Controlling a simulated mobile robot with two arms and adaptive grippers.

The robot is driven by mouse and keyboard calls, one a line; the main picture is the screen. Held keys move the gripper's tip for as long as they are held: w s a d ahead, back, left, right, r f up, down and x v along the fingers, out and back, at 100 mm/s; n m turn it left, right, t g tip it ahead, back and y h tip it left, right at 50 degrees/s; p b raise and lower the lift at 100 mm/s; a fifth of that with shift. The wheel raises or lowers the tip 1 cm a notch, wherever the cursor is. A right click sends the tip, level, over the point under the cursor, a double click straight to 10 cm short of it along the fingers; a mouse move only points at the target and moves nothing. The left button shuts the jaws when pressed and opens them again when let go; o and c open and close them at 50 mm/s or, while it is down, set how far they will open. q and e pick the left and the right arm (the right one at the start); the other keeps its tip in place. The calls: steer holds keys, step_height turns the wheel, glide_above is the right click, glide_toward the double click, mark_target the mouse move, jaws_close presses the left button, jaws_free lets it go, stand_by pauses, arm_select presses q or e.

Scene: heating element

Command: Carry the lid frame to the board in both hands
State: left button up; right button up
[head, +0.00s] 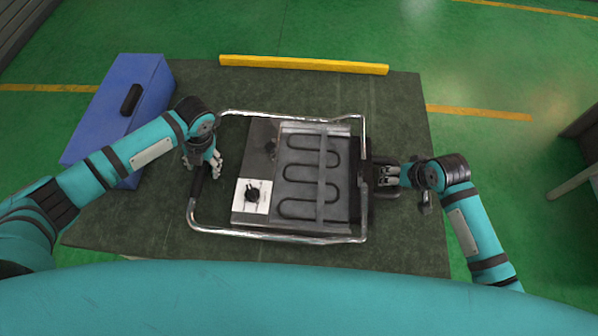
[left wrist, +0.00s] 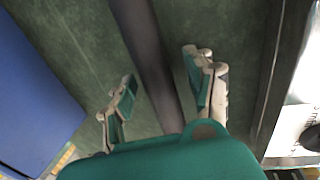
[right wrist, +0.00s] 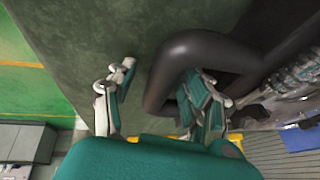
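The lid frame (head: 290,237), a bright metal tube loop, surrounds the board in the head view; I cannot tell its height over it. Its dark left grip bar (head: 197,183) also shows in the left wrist view (left wrist: 143,45). The board (head: 245,150) carries a coiled heating element and a knob. My left gripper (head: 206,162) is open, with the bar passing between its spread fingers (left wrist: 163,72). My right gripper (head: 388,175) is open at a dark looped handle (right wrist: 205,45) on the right side. The loop's near bend lies between its fingers, closer to the right one. Which part that handle belongs to is unclear.
A blue toolbox (head: 118,95) stands on the left of the dark table (head: 405,110), close to my left arm. A yellow bar (head: 303,64) lies along the far edge. The table is clear at the far right corner and front right.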

arm_select(q)
jaws_close()
arm_select(e)
jaws_close()
